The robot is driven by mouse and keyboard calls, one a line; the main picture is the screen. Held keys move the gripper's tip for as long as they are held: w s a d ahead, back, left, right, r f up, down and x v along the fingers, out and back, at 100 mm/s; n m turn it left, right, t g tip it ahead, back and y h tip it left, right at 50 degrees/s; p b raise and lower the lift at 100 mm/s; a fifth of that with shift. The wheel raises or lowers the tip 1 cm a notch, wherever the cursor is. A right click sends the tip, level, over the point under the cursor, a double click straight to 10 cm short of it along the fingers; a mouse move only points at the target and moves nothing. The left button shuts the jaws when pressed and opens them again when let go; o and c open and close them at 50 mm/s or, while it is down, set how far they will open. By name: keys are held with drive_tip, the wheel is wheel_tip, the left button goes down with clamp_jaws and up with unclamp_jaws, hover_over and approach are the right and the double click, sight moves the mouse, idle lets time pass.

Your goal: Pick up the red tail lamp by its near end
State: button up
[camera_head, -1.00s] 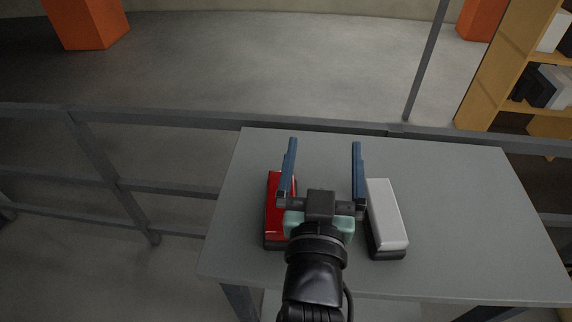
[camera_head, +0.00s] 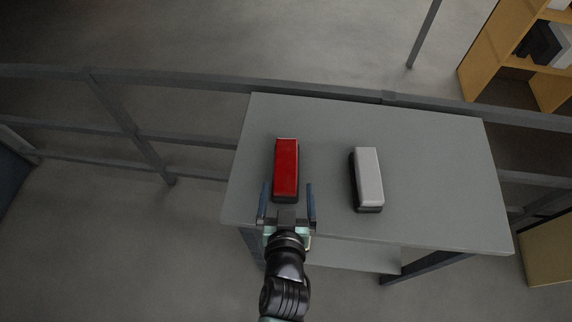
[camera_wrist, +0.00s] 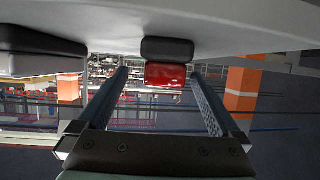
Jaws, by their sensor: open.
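The red tail lamp (camera_head: 286,168) lies lengthwise on the grey table (camera_head: 420,215), on the left half, on a dark base. Its near end points at my gripper (camera_head: 288,190). My gripper is open and holds nothing. In the head view its two fingers lie to the left and right of the lamp's near end. In the wrist view, the picture is upside down, and the red near face of the lamp (camera_wrist: 166,75) shows between the fingertips. I cannot tell how far the fingers reach along the lamp.
A white lamp (camera_head: 369,172) on a dark base lies to the right, apart from the red one. Grey railings (camera_head: 200,80) run behind the table. A wooden shelf (camera_head: 490,65) stands at the back right. The tabletop's right side is clear.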

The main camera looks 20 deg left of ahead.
sight(286, 169)
drive_tip(key=shift+a+p+x, duration=0.1)
drive_tip(key=shift+p+x, duration=0.15)
drive_tip(key=shift+x, duration=1.65)
drive_tip(key=shift+a+p+x, duration=0.15)
drive_tip(key=shift+p+x, duration=0.05)
drive_tip(key=shift+x, duration=1.75)
drive_tip(key=shift+s+r, duration=0.1)
drive_tip(key=shift+r, duration=0.05)
drive_tip(key=c, duration=1.6)
